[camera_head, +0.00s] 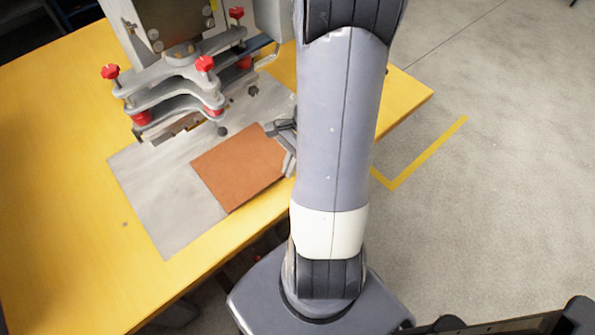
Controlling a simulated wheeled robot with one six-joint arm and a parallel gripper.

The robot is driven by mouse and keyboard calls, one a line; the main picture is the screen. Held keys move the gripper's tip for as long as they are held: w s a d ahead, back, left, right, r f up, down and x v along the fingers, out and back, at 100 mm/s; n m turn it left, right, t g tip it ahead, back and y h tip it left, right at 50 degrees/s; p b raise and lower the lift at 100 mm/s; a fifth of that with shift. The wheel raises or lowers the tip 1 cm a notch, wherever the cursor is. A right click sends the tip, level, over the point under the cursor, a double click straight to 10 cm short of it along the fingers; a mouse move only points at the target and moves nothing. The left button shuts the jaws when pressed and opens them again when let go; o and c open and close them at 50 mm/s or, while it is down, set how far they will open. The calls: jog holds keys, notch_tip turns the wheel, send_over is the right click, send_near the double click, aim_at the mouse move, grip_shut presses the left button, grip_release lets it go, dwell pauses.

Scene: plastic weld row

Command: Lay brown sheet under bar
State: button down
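The brown sheet (238,168) is a flat reddish-brown rectangle over the right part of the grey metal plate (155,205) of the press. Its far left edge is close to the press head but appears outside it. The bar (182,127) is low under the grey clamp frame, mostly hidden by that frame. My gripper (286,146) is at the sheet's right edge, touching or very near it. My arm hides part of the gripper, so its grip on the sheet is unclear.
The press head (175,70) carries red knobs (205,64) and stands at the table's back. The yellow table (55,215) is clear at left. A small dark knob (222,131) sits on the plate near the sheet. Open floor (500,190) lies right.

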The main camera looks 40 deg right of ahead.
aim_at(264, 150)
jog(key=shift+w+a+f+b, duration=0.1)
jog(key=shift+w+f, duration=0.1)
jog(key=shift+w, duration=1.5)
jog(key=shift+w+a+f+b, duration=0.1)
jog(key=shift+w+f+b, duration=0.1)
jog(key=shift+w, duration=1.55)
jog(key=shift+w+a+f+b, duration=0.1)
jog(key=shift+w+f, duration=0.1)
jog(key=shift+w, duration=1.5)
jog(key=shift+f+b, duration=0.35)
jog(key=shift+f, duration=0.45)
jog(key=c, duration=1.6)
grip_release()
jog(key=shift+o, duration=0.2)
jog(key=shift+p, duration=0.3)
